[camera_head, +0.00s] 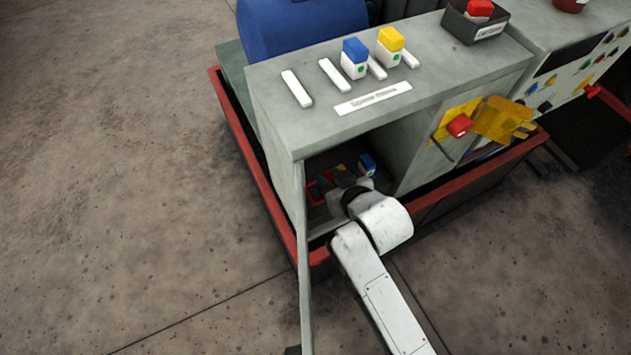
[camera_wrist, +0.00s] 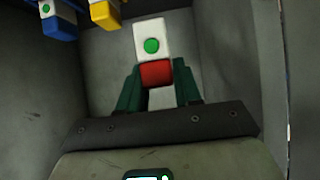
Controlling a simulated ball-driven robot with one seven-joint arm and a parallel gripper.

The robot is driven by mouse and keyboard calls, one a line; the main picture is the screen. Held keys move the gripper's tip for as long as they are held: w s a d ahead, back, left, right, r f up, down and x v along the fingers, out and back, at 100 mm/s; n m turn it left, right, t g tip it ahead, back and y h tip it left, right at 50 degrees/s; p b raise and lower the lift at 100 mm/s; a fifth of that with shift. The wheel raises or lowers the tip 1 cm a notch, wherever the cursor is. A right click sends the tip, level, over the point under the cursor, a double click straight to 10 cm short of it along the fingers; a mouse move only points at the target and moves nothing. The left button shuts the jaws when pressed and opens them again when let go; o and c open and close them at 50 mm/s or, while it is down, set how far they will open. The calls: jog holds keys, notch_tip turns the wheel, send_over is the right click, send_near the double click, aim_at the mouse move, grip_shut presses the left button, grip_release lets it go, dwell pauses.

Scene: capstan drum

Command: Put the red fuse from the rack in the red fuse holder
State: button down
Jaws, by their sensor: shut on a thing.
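In the head view my gripper (camera_head: 346,186) is inside the open compartment of the grey cabinet, and the fuse cannot be made out there. Red parts (camera_head: 316,192) in the compartment, left of my gripper, look like the red holder, partly hidden. Whether the fuse touches it cannot be told. The spare rack on the cabinet top holds a blue fuse (camera_head: 355,58) and a yellow fuse (camera_head: 390,46); its left place, between white bars (camera_head: 297,88), is empty.
A blue unit (camera_wrist: 60,22) and a yellow unit (camera_wrist: 104,14) hang at the upper left of the wrist view. Compartment walls stand close around my gripper. A yellow switch plate with a red knob (camera_head: 459,125) is to the right. A dark bin (camera_head: 475,29) holds a red block.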

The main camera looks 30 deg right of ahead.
jog(key=w+f, duration=0.2)
jog(key=f, duration=0.1)
jog(key=w+a+f, duration=0.1)
jog(key=w+f, duration=0.2)
jog(key=shift+w+a+f, duration=0.1)
jog(key=shift+w+f, duration=0.1)
jog(key=shift+w, duration=0.1)
jog(key=shift+f+b, duration=0.4)
jog(key=shift+f, duration=1.05)
jog(key=shift+f, duration=0.15)
jog(key=c, duration=0.8)
grip_release()
jog(key=shift+r, duration=0.25)
jog(key=v, duration=1.2)
jog(key=shift+p, duration=0.35)
